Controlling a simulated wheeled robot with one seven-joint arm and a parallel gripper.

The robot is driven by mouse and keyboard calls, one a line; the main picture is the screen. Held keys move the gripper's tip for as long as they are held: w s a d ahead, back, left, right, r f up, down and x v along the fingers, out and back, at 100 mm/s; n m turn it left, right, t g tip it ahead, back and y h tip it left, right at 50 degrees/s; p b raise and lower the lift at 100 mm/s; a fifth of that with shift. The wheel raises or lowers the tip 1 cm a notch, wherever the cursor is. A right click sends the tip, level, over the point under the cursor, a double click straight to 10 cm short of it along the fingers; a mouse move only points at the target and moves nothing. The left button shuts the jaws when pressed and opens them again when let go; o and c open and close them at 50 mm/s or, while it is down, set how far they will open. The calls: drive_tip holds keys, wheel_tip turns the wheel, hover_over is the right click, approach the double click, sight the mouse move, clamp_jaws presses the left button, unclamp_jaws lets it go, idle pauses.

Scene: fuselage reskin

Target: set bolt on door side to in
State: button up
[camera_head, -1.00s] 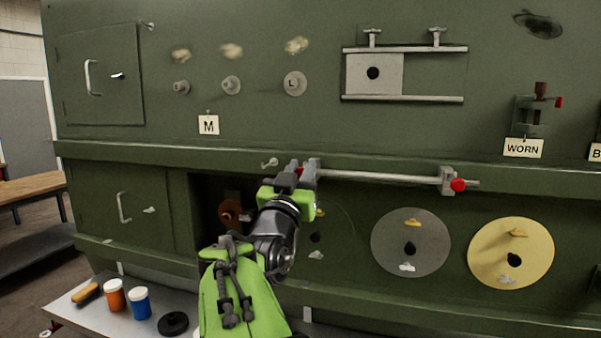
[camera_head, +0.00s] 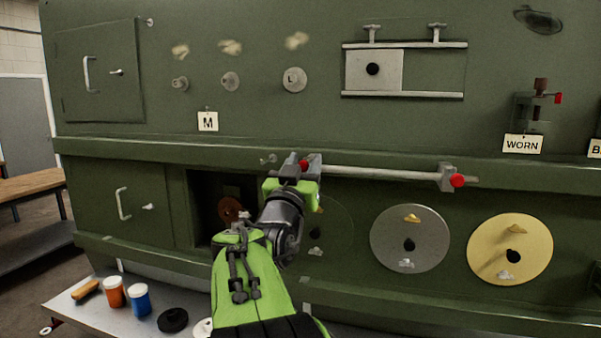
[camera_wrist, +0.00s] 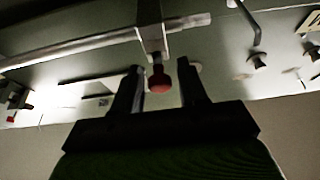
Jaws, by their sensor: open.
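A silver rail (camera_head: 380,173) runs along the ledge of the green panel, with a bracket at each end. The left bracket (camera_head: 315,166) has a red-headed bolt (camera_head: 304,164), which is also in the wrist view (camera_wrist: 158,78). The right bracket (camera_head: 447,177) has another red-headed bolt (camera_head: 457,180). My gripper (camera_wrist: 163,72) is open at the left bracket. In the wrist view the red head sits between the two fingertips, nearer the left finger, and I see no grip on it. In the head view my gripper and arm partly cover this bracket.
A dark opening (camera_head: 205,195) lies below the ledge, left of my arm. A closed lower door (camera_head: 125,205) is farther left. Grey (camera_head: 385,240) and yellow (camera_head: 485,260) discs hang at right. A shelf (camera_head: 85,312) below holds an orange jar, a blue jar and a black disc.

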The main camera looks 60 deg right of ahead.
drive_tip(key=b+v, duration=0.6)
drive_tip(key=v, duration=0.9)
drive_tip(key=shift+a, duration=0.2)
drive_tip(key=shift+f, duration=0.15)
